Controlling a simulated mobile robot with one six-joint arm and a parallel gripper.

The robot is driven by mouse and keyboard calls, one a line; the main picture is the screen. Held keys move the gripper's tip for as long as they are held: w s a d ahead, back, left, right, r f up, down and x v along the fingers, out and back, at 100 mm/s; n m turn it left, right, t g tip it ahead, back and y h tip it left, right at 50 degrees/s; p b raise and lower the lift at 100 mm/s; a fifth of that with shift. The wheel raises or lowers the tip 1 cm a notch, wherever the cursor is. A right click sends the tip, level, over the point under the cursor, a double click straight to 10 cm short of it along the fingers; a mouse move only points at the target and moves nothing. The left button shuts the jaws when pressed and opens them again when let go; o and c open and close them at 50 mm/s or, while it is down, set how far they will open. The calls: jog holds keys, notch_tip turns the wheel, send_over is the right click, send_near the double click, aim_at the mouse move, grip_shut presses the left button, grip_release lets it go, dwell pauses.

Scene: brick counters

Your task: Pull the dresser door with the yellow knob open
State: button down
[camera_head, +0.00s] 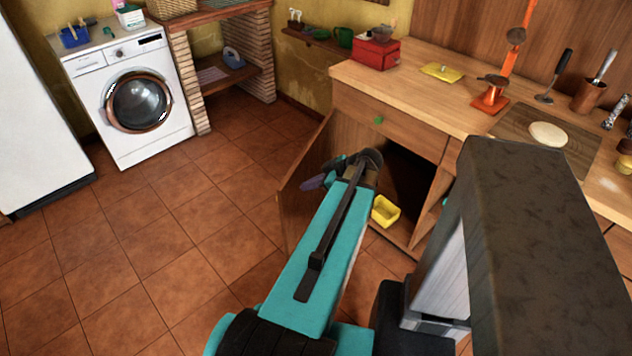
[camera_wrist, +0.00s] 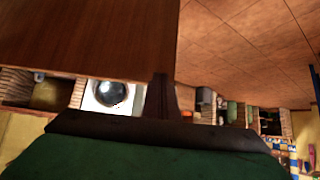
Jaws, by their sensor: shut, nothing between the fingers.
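The wooden dresser door (camera_head: 302,185) stands swung open to the left of a dark cabinet opening (camera_head: 405,178) under the counter. The yellow knob does not show in either view. My gripper (camera_head: 318,179) is at the door, at the end of my teal arm, which covers part of the door and opening. In the wrist view a brown door panel (camera_wrist: 85,35) fills the upper left, and my gripper's closed fingers (camera_wrist: 162,97) are by its lower right edge. The gripper is shut and empty. Whether it touches the door I cannot tell.
A yellow bin (camera_head: 385,211) sits in the cabinet opening. A drawer with a green knob (camera_head: 378,120) is above it. A washing machine (camera_head: 130,100) stands at the back left. The tiled floor (camera_head: 170,245) left of the door is clear.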

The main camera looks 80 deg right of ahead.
aim_at(286, 186)
jog(key=shift+w+d+f+p, duration=0.1)
jog(key=shift+w+f+p, duration=0.15)
jog(key=shift+w, duration=0.65)
jog(key=shift+w+d+f+p, duration=0.15)
jog(key=shift+w+f+p, duration=0.05)
jog(key=shift+w, duration=0.7)
jog(key=shift+w+d+f+p, duration=0.1)
jog(key=shift+w+f+p, duration=0.15)
jog(key=shift+w, duration=0.65)
jog(key=shift+a, duration=0.1)
jog(key=shift+w, duration=0.2)
